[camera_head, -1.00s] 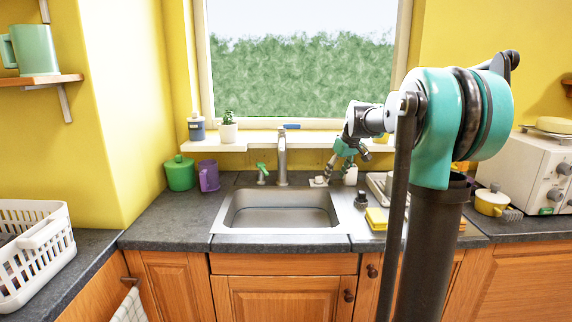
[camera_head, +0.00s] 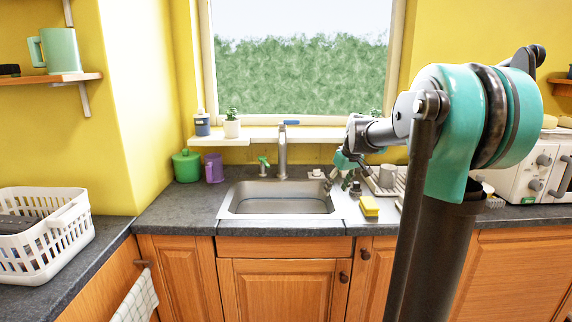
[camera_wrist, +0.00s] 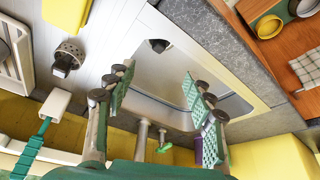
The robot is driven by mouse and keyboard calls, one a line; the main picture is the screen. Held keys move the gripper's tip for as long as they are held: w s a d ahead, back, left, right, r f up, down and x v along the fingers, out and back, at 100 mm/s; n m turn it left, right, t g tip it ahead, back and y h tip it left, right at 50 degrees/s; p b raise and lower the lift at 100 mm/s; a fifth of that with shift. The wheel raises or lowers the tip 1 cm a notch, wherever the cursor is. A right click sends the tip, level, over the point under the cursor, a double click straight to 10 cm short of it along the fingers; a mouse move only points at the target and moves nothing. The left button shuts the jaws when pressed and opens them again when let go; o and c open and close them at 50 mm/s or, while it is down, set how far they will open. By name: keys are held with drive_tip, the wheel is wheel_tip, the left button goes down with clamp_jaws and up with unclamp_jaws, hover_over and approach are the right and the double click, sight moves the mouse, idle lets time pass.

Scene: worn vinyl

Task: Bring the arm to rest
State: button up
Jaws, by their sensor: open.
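My gripper (camera_head: 345,178) hangs from the arm over the counter, just right of the sink (camera_head: 232,212). In the wrist view my gripper (camera_wrist: 162,88) has its two green-padded fingers spread wide, with nothing between them. The sink basin (camera_wrist: 165,75) lies beyond the gap between the fingers. The arm is bent, with its forearm reaching left from the large teal joint. The arm hides part of the counter to the right of the sink.
A faucet (camera_head: 282,155) stands behind the sink, near the gripper. A yellow sponge (camera_head: 369,206) and a grey mug (camera_head: 387,175) are close on the right. A green pot (camera_head: 187,166) and purple mug (camera_head: 214,168) stand left. A white basket (camera_head: 40,236) is far left.

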drive_tip(key=s+f+m, duration=0.1)
drive_tip(key=s+f, duration=0.6)
drive_tip(key=s, duration=0.3)
drive_tip(key=s+d+f+m+h, duration=0.1)
drive_tip(key=s+f+m, duration=0.1)
drive_tip(key=s+f, duration=0.5)
drive_tip(key=s+f+m+h, duration=0.1)
drive_tip(key=s+f, duration=0.5)
drive_tip(key=s, duration=0.8)
drive_tip(key=shift+d+f+m, duration=0.15)
drive_tip(key=shift+f+m, duration=0.25)
drive_tip(key=shift+m, duration=0.2)
